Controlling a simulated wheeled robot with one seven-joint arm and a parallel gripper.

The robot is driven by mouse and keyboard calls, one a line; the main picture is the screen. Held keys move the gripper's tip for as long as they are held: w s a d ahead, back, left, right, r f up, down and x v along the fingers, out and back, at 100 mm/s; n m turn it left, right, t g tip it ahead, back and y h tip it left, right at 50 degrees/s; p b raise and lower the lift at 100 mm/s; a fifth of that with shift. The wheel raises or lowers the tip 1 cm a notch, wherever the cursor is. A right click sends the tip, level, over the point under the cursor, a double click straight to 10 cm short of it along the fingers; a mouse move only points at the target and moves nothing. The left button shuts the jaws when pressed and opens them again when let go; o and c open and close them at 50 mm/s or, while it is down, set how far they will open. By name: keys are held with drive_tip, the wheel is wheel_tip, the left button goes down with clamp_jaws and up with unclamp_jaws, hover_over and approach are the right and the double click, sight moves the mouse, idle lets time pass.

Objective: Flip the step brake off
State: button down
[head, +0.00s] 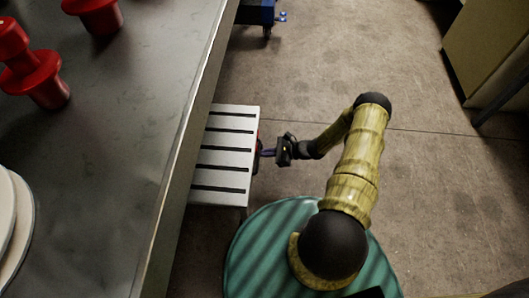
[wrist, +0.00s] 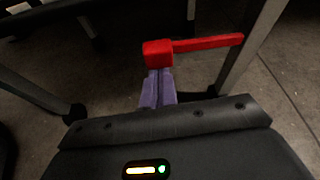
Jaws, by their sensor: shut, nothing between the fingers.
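The step (head: 225,133) is a light grey slatted platform beside the bench. Its brake (wrist: 208,43) is a red lever with a blocky end at the left and a thin bar running right towards a grey leg. Only a sliver of red shows at the step's right edge in the head view. My gripper (head: 265,153) reaches in from the right at that edge. In the wrist view its purple fingers (wrist: 158,78) are together and empty, with their tips right at the lower side of the red block. I cannot tell whether they touch it.
A metal bench (head: 115,150) with red knobbed parts (head: 38,75) runs along the left. A blue wheeled cart (head: 256,14) stands at the back. A tan cabinet (head: 490,45) is at the upper right. The concrete floor (head: 320,65) between them is clear.

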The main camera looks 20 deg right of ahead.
drive_tip(key=shift+r, duration=0.15)
drive_tip(key=s+d+f+p, duration=0.1)
drive_tip(key=s+d, duration=0.2)
drive_tip(key=d, duration=0.6)
drive_tip(key=shift+s, duration=0.15)
idle(0.5)
idle(0.5)
